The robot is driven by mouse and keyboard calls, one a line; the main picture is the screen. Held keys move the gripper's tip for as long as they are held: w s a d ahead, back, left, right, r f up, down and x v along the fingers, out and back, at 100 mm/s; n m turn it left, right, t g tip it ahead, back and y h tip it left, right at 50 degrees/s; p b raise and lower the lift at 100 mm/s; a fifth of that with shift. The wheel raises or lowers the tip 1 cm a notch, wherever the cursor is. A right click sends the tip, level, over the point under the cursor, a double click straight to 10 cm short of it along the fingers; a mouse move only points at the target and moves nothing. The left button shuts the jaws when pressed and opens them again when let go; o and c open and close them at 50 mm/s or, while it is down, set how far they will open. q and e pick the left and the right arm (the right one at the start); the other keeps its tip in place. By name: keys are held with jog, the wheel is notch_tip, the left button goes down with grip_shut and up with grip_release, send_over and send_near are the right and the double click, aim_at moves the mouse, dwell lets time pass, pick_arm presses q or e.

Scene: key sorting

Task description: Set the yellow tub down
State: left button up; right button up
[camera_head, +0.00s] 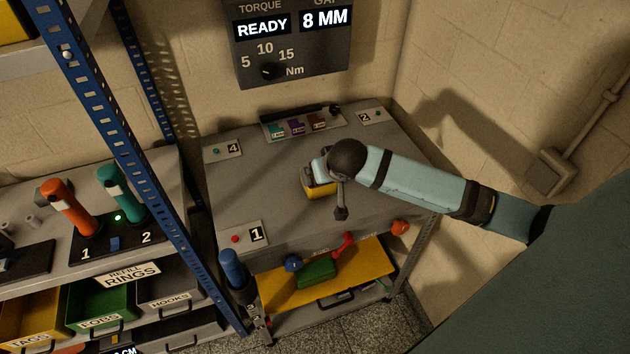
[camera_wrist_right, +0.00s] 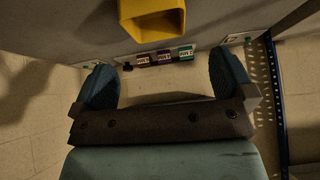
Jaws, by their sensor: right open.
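The yellow tub (camera_head: 320,188) is on the grey table (camera_head: 275,200), partly hidden by my right gripper and wrist in the head view. In the right wrist view the tub (camera_wrist_right: 152,22) shows at the top, cut by the frame edge, with its open mouth in sight. My right gripper (camera_wrist_right: 166,70) is open, with its two blue fingertips apart and nothing between them. The tub lies just past the fingertips, apart from them in that view. My left gripper is in neither view.
Numbered plates 1 (camera_head: 243,237), 2 (camera_head: 368,117) and 4 (camera_head: 224,149) sit along the table. A strip with small coloured blocks (camera_head: 298,125) is at its back. A yellow shelf (camera_head: 370,282) holds a green item below. A blue-post rack (camera_head: 120,130) stands left.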

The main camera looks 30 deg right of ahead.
jog(key=s+r+t, duration=0.1)
jog(key=s+t, duration=0.1)
jog(key=p, duration=0.1)
send_over(324, 195)
jog(key=shift+h, duration=0.4)
jog(key=f, duration=0.5)
jog(key=shift+w+d+f, duration=0.2)
jog(key=shift+w+d, duration=0.05)
jog(key=shift+w, duration=0.1)
jog(key=shift+s+a+f+p+x, duration=0.1)
jog(key=shift+p+x, duration=0.1)
jog(key=shift+x, duration=0.75)
jog(key=shift+s+a+f+p+x, duration=0.1)
jog(key=shift+p+x, duration=0.15)
jog(key=shift+x, duration=0.75)
jog(key=shift+s+a+f+p+x, duration=0.1)
jog(key=shift+p+x, duration=0.1)
jog(key=shift+x, duration=0.75)
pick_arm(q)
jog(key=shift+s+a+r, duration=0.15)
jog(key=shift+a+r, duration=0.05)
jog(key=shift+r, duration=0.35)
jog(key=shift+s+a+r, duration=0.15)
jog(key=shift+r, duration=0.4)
pick_arm(e)
jog(key=c, duration=0.7)
jog(key=shift+r, duration=0.1)
